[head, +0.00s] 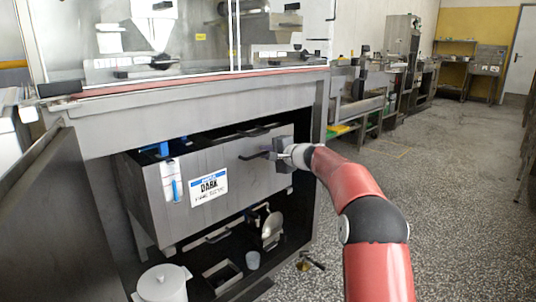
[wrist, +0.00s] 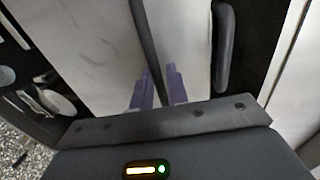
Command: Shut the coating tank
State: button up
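The coating tank (head: 150,205) is a grey steel box inside the open cabinet, with a blue and white "DARK" label (head: 208,187) on its front. It stands slightly askew, its left part nearer the cabinet opening. A dark bar handle (head: 258,155) runs along the right of its front face. My gripper (head: 281,154) is at this handle. In the wrist view the bar (wrist: 146,40) passes between my two purple fingers (wrist: 158,88), which look closed on it. A second dark handle (wrist: 222,45) lies to the right there, clear of the fingers.
The cabinet door (head: 40,220) stands open at the left. Below the tank are a white lidded pot (head: 162,284), a small cup (head: 253,260) and a round metal part (head: 271,230). A small object (head: 305,263) lies on the floor. The floor at right is free.

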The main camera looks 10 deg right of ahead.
jog(key=o, duration=0.3)
jog(key=shift+a, duration=0.1)
jog(key=shift+s, duration=0.1)
jog(key=b+v, duration=0.1)
jog(key=v, duration=0.6)
jog(key=shift+s+d, duration=0.2)
jog(key=shift+s+a+r, duration=0.1)
jog(key=shift+r, duration=0.05)
